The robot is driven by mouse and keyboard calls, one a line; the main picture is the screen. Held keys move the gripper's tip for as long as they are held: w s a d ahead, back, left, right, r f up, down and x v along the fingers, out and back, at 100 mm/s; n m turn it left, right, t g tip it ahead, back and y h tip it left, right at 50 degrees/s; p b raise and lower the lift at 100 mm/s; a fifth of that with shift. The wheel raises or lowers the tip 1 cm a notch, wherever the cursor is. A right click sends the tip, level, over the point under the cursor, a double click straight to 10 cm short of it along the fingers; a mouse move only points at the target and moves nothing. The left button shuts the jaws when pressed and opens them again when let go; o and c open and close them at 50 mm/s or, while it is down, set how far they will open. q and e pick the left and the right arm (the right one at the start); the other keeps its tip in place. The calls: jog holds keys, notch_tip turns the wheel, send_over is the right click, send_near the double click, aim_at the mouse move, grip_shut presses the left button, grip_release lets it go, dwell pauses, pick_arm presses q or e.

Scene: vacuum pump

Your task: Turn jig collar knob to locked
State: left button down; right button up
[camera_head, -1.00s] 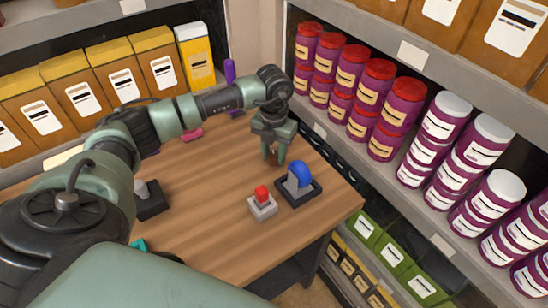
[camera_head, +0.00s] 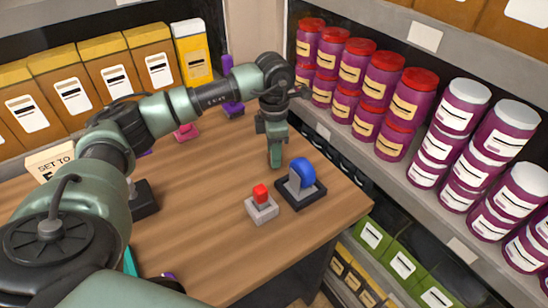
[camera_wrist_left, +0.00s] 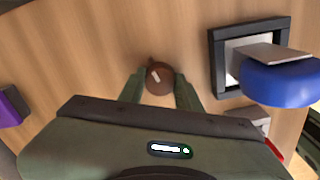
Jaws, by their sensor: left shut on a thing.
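The jig collar knob, a round brown knob (camera_wrist_left: 157,76) with a pale pointer mark, shows in the left wrist view between my left fingertips. My left gripper (camera_wrist_left: 160,88) is shut on it, one finger on each side. In the head view my left gripper (camera_head: 276,160) points down at the table's right part, and its finger hides the knob. The pale mark on the knob lies slanted in the wrist view. A sign reading "SET TO" (camera_head: 50,160) stands at the left, partly hidden by my arm. My right gripper is not in view.
A blue rounded part (camera_head: 304,170) in a black square frame stands close right of the gripper. A grey block with a red top (camera_head: 261,196) is nearer the front. A purple object (camera_head: 233,106) stands at the back. Shelves with purple tubs (camera_head: 405,100) border the right.

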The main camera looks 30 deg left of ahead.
pick_arm(q)
jog(key=shift+m+b, duration=0.75)
jog(key=shift+m, duration=0.75)
jog(key=shift+r, duration=0.1)
jog(key=c, duration=1)
grip_release()
notch_tip(320, 180, up, 8)
jog(key=shift+f+b, duration=0.15)
jog(key=shift+b, duration=0.4)
